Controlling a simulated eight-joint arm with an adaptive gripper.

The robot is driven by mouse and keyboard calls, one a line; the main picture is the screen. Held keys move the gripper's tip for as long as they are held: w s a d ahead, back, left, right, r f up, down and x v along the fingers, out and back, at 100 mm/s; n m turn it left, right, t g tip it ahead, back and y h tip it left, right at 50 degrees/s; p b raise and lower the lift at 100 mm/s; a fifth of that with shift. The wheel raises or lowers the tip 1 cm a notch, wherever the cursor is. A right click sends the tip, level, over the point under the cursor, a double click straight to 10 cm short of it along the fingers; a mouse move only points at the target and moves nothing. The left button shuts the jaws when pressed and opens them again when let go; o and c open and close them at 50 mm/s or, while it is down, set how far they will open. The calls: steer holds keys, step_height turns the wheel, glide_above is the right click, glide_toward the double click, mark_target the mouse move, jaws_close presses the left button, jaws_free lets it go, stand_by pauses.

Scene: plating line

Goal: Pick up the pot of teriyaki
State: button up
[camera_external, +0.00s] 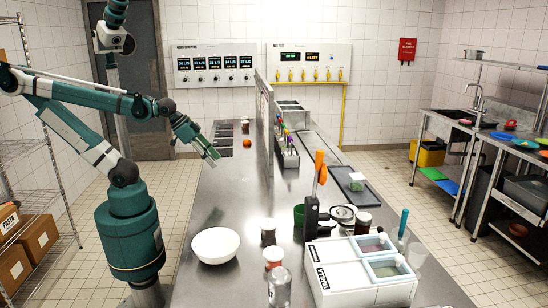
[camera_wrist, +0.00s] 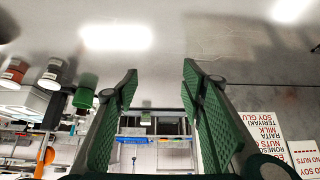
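I cannot tell which pot holds teriyaki; no pot label is readable. My gripper (camera_external: 213,155) is above the counter's left side, toward the far end, well away from these pots. In the wrist view, my gripper (camera_wrist: 160,72) is open with nothing between its fingers. An orange-brown pot (camera_wrist: 14,73) and a dark pot (camera_wrist: 50,73) show at the left there.
The white bowl (camera_external: 215,245) stands at the near left of the steel counter (camera_external: 215,195). A white box (camera_external: 345,285), a clear jar (camera_external: 279,288) and an orange-handled tool (camera_external: 319,170) stand nearby. An upright divider (camera_external: 264,115) runs along the far half. A printed card (camera_wrist: 265,135) lists TERIYAKI.

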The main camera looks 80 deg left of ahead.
stand_by(0.3)
steer(key=o, duration=0.4)
steer(key=shift+w+d+r, duration=0.1)
